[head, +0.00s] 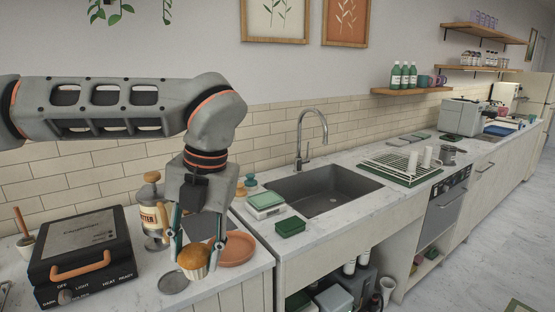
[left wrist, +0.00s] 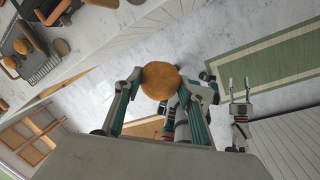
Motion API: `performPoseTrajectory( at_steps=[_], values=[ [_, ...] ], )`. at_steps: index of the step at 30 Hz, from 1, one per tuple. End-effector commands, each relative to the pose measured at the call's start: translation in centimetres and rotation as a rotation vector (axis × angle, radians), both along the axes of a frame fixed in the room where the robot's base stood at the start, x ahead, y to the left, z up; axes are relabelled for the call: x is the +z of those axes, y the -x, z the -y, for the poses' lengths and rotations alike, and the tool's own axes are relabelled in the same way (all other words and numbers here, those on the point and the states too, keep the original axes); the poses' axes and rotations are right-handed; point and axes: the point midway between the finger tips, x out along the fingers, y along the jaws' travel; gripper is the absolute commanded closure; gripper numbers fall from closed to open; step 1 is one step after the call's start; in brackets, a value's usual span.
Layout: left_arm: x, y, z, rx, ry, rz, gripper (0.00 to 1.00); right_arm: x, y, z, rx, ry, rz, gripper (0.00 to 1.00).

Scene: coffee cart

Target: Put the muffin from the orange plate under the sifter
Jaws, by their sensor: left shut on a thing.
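The muffin (head: 193,259), golden brown in a pale paper cup, is held between the fingers of my left gripper (head: 192,256). It also shows in the left wrist view (left wrist: 160,80), between both fingers. The orange plate (head: 237,246) lies on the counter just right of the muffin, partly hidden by the gripper; nothing shows on its visible part. A labelled jar with a grey top (head: 149,204) stands behind and left of the gripper; I cannot tell whether it is the sifter. My right gripper (left wrist: 239,87) is open and empty in the left wrist view.
A black appliance with an orange handle (head: 85,248) stands left of the gripper. A dark round disc (head: 175,283) lies near the front edge. A white-and-green scale-like box (head: 266,203) and the sink (head: 325,192) are to the right.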

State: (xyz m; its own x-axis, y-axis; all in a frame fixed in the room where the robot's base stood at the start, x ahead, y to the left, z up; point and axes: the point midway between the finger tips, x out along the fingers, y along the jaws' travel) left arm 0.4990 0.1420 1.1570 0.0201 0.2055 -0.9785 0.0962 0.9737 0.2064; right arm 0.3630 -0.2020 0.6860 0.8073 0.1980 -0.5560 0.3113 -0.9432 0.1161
Motion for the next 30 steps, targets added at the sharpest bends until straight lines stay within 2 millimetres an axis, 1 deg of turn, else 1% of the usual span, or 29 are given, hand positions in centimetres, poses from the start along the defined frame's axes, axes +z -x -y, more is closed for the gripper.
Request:
performPoseTrajectory(
  at_steps=[8,12,21,30],
  values=[
    [-2.6,-0.7,-2.1,-0.423,0.001,-0.001,0.82,0.0,0.0,0.0,0.000,0.000,0.001,0.60],
    [-4.4,-1.0,-3.3,-0.708,0.002,-0.001,0.82,0.4,-0.5,0.0,-0.001,-0.001,0.010,0.60],
    [-8.2,-1.1,-5.7,-1.334,0.003,0.001,0.82,0.3,-0.2,0.0,-0.002,-0.001,0.005,0.60],
    [-11.4,-0.6,-7.4,-1.871,0.004,0.001,0.82,0.1,0.0,0.0,-0.001,-0.001,0.001,0.60]
  ],
)
